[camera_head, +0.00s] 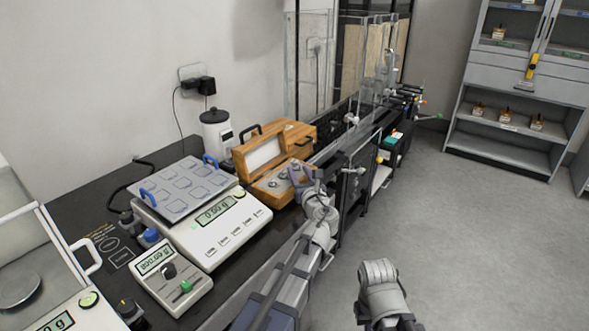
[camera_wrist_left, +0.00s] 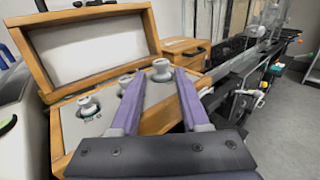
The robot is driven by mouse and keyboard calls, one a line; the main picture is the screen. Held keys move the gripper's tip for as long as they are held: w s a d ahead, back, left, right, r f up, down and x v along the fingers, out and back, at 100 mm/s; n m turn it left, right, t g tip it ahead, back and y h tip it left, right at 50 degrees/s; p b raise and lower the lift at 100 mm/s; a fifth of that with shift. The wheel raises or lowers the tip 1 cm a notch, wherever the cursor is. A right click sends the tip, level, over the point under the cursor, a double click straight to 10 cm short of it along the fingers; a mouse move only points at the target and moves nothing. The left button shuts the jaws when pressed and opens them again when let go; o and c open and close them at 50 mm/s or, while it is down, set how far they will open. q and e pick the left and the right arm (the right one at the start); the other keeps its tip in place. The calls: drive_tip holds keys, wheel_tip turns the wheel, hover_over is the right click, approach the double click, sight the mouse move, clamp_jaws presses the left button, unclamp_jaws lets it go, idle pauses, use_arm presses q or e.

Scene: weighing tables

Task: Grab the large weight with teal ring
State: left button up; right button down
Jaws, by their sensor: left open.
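An open wooden case (camera_head: 262,190) holds several metal knobbed weights; it fills the left of the left wrist view (camera_wrist_left: 62,135). The largest-looking weight (camera_wrist_left: 162,70) appears between my left fingertips in that view, its lower part partly hidden. A second weight (camera_wrist_left: 125,82) sits left of it, beside the left finger. A third weight (camera_wrist_left: 88,106), nearest the front left, has a dark greenish band at its base. Ring colours on the others are too small to tell. My left gripper (camera_head: 307,175) is open and empty above the case's right side; its purple fingers (camera_wrist_left: 159,76) point into it.
A white balance (camera_head: 235,222) carries a grey panel (camera_head: 185,187) with blue handles, left of the case. A smaller meter (camera_head: 172,281) stands in front. A second wooden case (camera_wrist_left: 183,46) and a white canister (camera_head: 216,132) stand behind. Open floor lies right.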

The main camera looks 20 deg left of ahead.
sight(295, 164)
use_arm(q)
drive_tip(key=x, duration=0.4)
drive_tip(key=shift+w+r, duration=0.15)
drive_tip(key=shift+w, duration=0.1)
drive_tip(key=shift+s, duration=0.1)
clamp_jaws()
